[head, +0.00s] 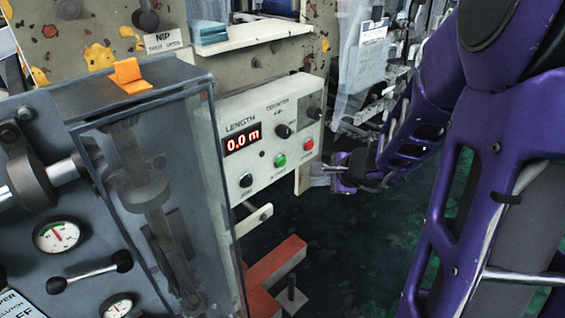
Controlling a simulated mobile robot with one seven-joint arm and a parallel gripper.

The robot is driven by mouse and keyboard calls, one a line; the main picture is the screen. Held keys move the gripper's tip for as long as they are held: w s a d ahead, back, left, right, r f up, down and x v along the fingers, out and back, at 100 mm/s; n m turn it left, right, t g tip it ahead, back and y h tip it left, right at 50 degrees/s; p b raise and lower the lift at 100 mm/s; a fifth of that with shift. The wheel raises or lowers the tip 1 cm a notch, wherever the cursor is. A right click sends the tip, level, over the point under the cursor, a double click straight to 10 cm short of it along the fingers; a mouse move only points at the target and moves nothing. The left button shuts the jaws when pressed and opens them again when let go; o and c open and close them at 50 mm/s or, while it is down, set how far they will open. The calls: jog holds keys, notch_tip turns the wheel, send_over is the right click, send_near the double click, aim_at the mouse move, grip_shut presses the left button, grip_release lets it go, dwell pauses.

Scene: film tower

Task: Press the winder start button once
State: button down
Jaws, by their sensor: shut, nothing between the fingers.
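A pale control box (257,131) marked LENGTH and COUNTER faces me left of my arm. Its red display (242,138) reads 0.0 m. A green button (280,161) sits low on its face, and a red button (308,144) sits to the right of it. The small labels are too blurred to read, so which one is the winder start button is not spelled out. My gripper (318,176) is shut and empty. It appears just right of and below the box's lower right corner, beyond the red button. No contact with either button shows.
A clear guard cabinet (190,200) with an orange latch (130,77) stands left of the box. Black knobs (283,131) share the panel. A red bracket (275,268) juts out below. Dark green floor lies open under my gripper. Machinery stands behind.

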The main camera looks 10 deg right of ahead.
aim_at(281, 162)
jog(key=shift+s+f, duration=0.35)
jog(key=shift+f, duration=0.05)
jog(key=w+a, duration=0.5)
jog(key=w, duration=0.2)
dwell(0.4)
jog(key=shift+w+a, duration=0.1)
dwell(1.8)
jog(key=shift+w+a, duration=0.25)
jog(key=shift+w, duration=0.1)
